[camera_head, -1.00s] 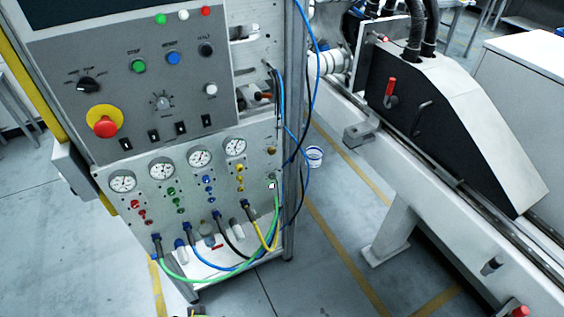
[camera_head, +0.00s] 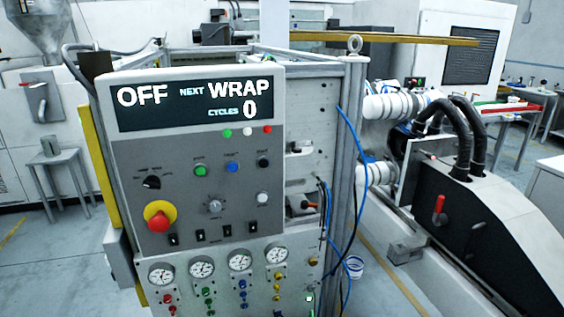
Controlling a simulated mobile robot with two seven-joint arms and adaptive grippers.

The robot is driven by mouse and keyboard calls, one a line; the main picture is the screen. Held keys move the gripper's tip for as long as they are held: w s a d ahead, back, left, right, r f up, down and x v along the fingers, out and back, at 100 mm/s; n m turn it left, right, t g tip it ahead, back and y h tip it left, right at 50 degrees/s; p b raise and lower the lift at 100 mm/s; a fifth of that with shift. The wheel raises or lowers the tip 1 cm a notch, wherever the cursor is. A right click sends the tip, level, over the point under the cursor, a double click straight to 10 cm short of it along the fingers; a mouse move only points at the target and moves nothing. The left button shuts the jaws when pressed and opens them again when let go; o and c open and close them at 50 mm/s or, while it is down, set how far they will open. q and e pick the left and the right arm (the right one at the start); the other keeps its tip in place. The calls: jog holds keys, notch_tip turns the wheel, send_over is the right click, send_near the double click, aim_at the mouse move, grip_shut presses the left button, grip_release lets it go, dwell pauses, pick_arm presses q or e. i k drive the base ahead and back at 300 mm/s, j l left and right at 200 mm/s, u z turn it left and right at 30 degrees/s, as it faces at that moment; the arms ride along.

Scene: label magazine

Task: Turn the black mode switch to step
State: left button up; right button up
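The black mode switch (camera_head: 151,182) is a rotary knob at the upper left of the grey control panel (camera_head: 240,205), above the red emergency stop button (camera_head: 158,222) on its yellow ring. Small labels surround the knob, too small to read surely. The display (camera_head: 194,104) above reads OFF, NEXT WRAP, CYCLES 0. Neither of my grippers shows in the view.
Green (camera_head: 200,170) and blue (camera_head: 232,167) buttons, a grey dial (camera_head: 215,206) and small black switches sit near the knob. Gauges (camera_head: 202,268) line the panel below. Blue hoses (camera_head: 352,150) hang at the right. Open floor lies at the left.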

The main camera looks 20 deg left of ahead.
aim_at(153, 182)
jog(key=u, duration=1.25)
